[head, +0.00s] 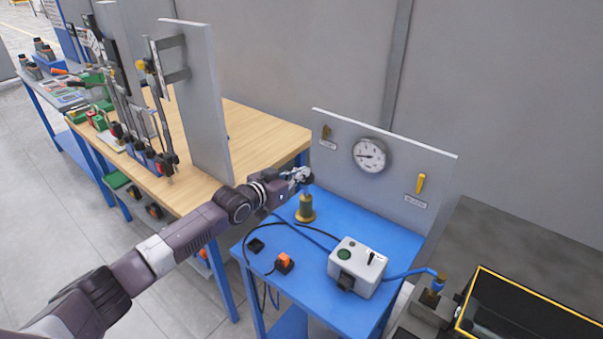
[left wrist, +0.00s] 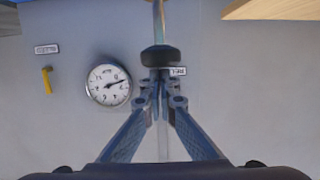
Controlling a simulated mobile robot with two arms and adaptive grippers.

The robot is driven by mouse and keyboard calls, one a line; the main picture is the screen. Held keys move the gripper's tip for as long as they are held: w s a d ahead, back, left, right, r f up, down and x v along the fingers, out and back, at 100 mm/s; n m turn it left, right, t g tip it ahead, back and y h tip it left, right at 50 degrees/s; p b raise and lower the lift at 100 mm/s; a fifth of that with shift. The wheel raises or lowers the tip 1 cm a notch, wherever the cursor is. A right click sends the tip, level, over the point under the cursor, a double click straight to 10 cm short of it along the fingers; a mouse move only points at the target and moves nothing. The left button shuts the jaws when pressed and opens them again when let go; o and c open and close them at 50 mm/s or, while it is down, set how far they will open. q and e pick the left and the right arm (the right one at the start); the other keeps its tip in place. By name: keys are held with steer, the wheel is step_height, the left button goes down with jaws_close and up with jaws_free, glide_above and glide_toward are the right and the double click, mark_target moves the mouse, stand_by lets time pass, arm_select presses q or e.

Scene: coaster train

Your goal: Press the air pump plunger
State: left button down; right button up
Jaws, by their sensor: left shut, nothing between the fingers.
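The air pump (head: 305,209), a small olive-green cylinder on a round yellow base, stands upright at the back left of the blue table. My left gripper (head: 301,174) is right above it, shut and empty. In the head view the gripper covers the top of the pump, so I cannot tell whether the fingers touch the plunger. In the left wrist view the left gripper's fingers (left wrist: 160,85) come together near a dark rounded piece, which I cannot identify for sure. My right gripper is not in view.
A grey panel with a round gauge (head: 369,155) and a yellow lever (head: 420,183) stands behind the blue table (head: 398,240). A grey control box (head: 357,266) with hose and cables sits at the front right. A wooden bench (head: 255,132) stands on the left.

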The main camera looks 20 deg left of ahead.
arm_select(q)
step_height(320, 180, down, 6)
steer(key=b, duration=0.5)
steer(key=shift+s+f, duration=0.15)
step_height(320, 180, up, 5)
steer(key=p, duration=0.3)
steer(key=shift+d+p, duration=0.1)
steer(key=shift+p, duration=0.3)
steer(key=b+v, duration=0.3)
steer(key=v, duration=0.7)
